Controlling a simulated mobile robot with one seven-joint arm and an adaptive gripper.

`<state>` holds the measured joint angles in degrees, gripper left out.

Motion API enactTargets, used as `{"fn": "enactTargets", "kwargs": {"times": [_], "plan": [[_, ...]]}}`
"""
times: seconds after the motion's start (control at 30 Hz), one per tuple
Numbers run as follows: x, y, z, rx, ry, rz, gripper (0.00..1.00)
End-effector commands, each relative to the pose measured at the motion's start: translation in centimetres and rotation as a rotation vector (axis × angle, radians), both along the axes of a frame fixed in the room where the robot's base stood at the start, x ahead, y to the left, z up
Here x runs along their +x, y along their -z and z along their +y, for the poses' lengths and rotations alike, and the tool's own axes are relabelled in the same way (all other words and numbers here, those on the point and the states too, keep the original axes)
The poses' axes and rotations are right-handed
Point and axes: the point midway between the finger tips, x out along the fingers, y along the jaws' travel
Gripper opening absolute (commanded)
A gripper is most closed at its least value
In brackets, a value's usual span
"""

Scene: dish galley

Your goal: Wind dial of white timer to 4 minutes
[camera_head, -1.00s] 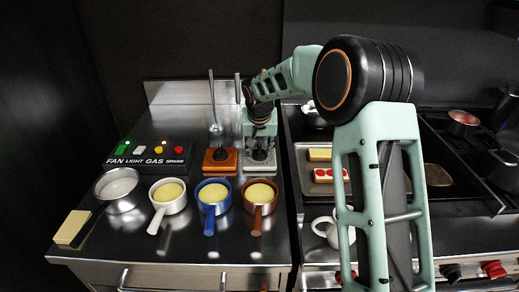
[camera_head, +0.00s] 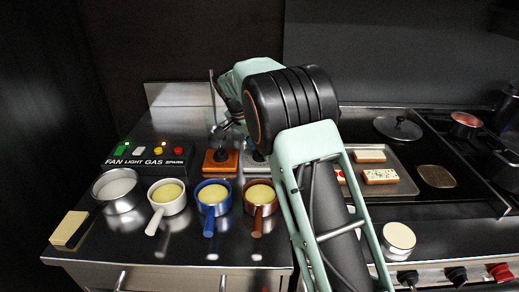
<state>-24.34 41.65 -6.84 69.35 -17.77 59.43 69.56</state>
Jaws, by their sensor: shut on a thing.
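My gripper (camera_head: 224,129) is small in the picture and partly hidden by my arm. It is above an orange-brown square base (camera_head: 221,162), close to the thin upright rod (camera_head: 212,92) there. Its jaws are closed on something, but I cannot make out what. A pale grey-white square base (camera_head: 254,164) stands just right of the orange one, mostly covered by my arm. I cannot tell for sure whether it is the white timer, and no dial marks can be read. A white round item with a cream top (camera_head: 398,238) stands at the front right.
Several small pans stand in front of the bases, among them a white pan (camera_head: 167,195), a blue pan (camera_head: 213,196) and a brown pan (camera_head: 260,197). A switch panel (camera_head: 150,155) is at left. A tray (camera_head: 400,183) with bread slices is at right.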

Motion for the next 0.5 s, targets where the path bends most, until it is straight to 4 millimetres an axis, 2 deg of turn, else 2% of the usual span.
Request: {"fn": "enactTargets", "kwargs": {"times": [0.5], "plan": [[0.19,-0.14,0.18,0.000,0.400,0.003,0.09]]}}
